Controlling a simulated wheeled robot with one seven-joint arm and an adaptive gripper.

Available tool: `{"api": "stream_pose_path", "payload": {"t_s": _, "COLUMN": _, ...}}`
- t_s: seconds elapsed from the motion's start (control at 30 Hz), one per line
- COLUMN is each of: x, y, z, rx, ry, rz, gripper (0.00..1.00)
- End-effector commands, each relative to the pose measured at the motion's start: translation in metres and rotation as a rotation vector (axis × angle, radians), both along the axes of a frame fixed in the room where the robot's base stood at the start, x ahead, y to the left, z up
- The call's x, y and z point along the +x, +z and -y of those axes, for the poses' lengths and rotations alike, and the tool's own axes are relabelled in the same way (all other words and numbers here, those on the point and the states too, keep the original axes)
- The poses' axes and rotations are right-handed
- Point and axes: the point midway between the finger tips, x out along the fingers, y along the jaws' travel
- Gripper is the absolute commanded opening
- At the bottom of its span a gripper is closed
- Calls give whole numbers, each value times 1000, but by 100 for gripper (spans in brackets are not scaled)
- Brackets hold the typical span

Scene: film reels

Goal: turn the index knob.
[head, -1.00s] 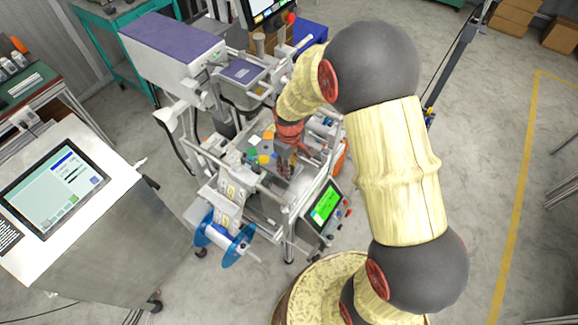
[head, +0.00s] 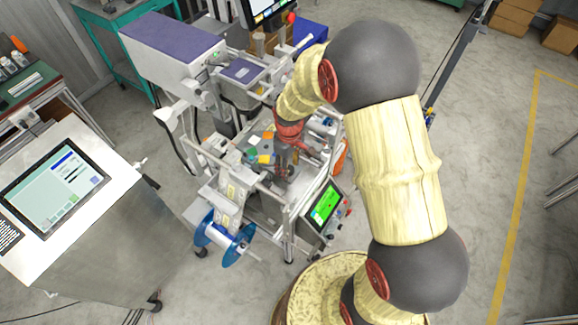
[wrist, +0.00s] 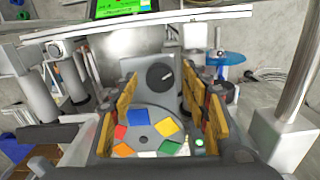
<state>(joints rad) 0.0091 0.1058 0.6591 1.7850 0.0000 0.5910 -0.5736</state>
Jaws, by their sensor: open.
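The index knob (wrist: 160,77) is a round black dial with a white pointer mark. It sits on an upright grey panel in the wrist view. My gripper (wrist: 162,84) is open, with one yellow-and-dark finger on each side of the knob's panel. I see a gap between the fingers and the knob; contact does not show. A grey disc (wrist: 141,116) with coloured patches lies nearer the camera, between the fingers. In the head view my gripper (head: 284,168) is low over the machine, and the knob cannot be made out there.
A small green-lit button (wrist: 199,143) is beside the disc. Metal rails (wrist: 150,14) cross the top of the wrist view. A green screen (head: 326,203) is at the machine's front right, and a blue reel (head: 225,240) at its front. A console (head: 100,235) stands left.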

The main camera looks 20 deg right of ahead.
Motion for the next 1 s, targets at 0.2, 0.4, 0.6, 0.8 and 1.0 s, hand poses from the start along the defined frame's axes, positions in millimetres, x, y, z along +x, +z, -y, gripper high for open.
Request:
{"api": "stream_pose_path", "payload": {"t_s": 0.2, "x": 0, "y": 3, "z": 0, "rx": 0, "ry": 0, "rz": 0, "gripper": 46}}
{"api": "stream_pose_path", "payload": {"t_s": 0.4, "x": 1, "y": 29, "z": 0, "rx": 0, "ry": 0, "rz": 4, "gripper": 46}}
{"api": "stream_pose_path", "payload": {"t_s": 0.6, "x": 1, "y": 70, "z": 0, "rx": 0, "ry": 0, "rz": 4, "gripper": 46}}
{"api": "stream_pose_path", "payload": {"t_s": 0.8, "x": 1, "y": 103, "z": 0, "rx": 0, "ry": 0, "rz": 1, "gripper": 46}}
{"api": "stream_pose_path", "payload": {"t_s": 1.0, "x": 0, "y": 118, "z": 0, "rx": 0, "ry": 0, "rz": 0, "gripper": 46}}
